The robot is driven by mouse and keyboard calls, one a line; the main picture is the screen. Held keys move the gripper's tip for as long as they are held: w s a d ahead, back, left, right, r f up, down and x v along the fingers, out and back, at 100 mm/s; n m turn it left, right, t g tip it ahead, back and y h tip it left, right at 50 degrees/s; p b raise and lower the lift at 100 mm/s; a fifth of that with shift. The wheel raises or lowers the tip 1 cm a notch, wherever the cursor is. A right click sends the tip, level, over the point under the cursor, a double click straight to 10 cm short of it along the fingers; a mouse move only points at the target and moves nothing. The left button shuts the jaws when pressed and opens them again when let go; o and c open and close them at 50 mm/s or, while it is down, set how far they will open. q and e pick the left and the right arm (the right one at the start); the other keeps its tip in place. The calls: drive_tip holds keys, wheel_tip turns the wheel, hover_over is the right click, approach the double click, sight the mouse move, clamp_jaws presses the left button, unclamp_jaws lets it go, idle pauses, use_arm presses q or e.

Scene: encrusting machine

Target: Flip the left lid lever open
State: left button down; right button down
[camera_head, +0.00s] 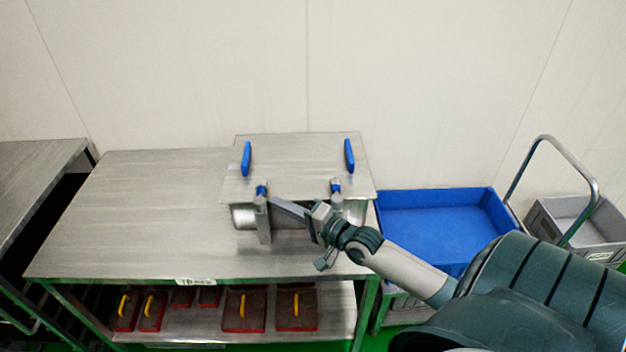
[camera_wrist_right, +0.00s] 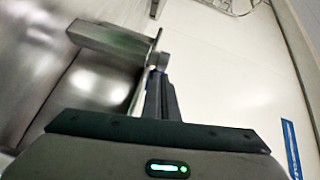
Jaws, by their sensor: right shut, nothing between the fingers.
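The metal machine with its flat lid (camera_head: 295,155) sits on the steel table. The left lid lever (camera_head: 262,202), with a blue band, is at the lid's front edge. The right lid lever (camera_head: 336,190) is beside it on the right. My right gripper (camera_head: 275,203) is shut and empty. It reaches in from the right, its tips close to the right side of the left lever; I cannot tell if they touch. In the right wrist view the fingers (camera_wrist_right: 160,95) are near a metal bar (camera_wrist_right: 108,40), probably the left lever. My left gripper is not in view.
The lid has a left blue handle (camera_head: 246,158) and a right blue handle (camera_head: 349,155). The steel table (camera_head: 140,205) is bare left of the machine. A blue crate (camera_head: 440,215) stands to the right, near a grey cart (camera_head: 590,225). Red trays lie on the lower shelf.

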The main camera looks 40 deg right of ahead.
drive_tip(key=b+v, duration=0.2)
drive_tip(key=v, duration=0.7)
drive_tip(key=shift+d, duration=0.25)
drive_tip(key=shift+s+r, duration=0.1)
drive_tip(key=shift+r, duration=0.05)
